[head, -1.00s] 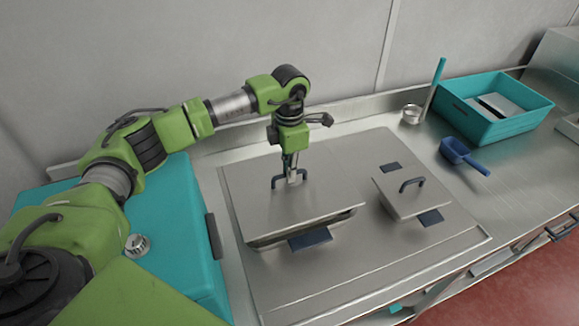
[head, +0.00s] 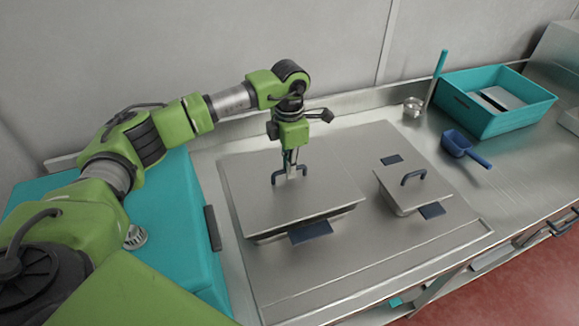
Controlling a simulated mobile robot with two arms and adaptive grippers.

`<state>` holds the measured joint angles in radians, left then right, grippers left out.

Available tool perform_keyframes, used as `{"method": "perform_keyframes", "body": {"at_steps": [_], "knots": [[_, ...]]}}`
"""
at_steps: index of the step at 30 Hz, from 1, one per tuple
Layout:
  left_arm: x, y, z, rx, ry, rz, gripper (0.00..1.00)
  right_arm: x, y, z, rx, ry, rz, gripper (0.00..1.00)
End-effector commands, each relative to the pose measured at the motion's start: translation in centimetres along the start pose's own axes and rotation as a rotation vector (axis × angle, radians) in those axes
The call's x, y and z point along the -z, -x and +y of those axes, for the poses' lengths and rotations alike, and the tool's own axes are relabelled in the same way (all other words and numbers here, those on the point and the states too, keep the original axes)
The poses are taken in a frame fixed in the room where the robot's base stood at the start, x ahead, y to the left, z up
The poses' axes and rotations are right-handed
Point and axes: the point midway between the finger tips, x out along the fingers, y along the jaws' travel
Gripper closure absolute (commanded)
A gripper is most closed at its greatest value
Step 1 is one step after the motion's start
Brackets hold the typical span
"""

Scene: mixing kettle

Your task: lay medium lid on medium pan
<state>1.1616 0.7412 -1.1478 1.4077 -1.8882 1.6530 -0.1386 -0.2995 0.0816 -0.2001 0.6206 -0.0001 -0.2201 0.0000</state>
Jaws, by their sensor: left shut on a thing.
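The medium lid (head: 290,205) is a flat steel plate with a dark arched handle (head: 276,177). It covers the medium pan (head: 262,239), of which only the front edge and a dark blue handle (head: 310,232) show below it. The lid looks about level and close to the rim; I cannot tell if it touches all round. My left gripper (head: 291,174) points down from above and is shut on the lid's handle. My right gripper is out of view.
A smaller lidded pan (head: 410,187) stands to the right on the same steel surface. A blue scoop (head: 462,148), a small metal cup (head: 412,107) and a teal tub (head: 497,125) are farther right. A teal box (head: 165,225) stands at the left.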

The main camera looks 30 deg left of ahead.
Motion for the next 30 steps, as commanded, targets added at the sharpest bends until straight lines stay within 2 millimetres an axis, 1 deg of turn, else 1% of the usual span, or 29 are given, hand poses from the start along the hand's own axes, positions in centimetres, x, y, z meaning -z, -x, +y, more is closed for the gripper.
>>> {"method": "perform_keyframes", "body": {"at_steps": [8, 30], "knots": [[-0.1, -0.1, 0.0, -0.001, 0.0, -0.002, 1.0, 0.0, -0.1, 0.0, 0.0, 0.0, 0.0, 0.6], [-0.1, -2.4, 0.0, 0.0, 0.0, -0.002, 1.0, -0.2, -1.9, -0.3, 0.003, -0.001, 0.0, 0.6]]}}
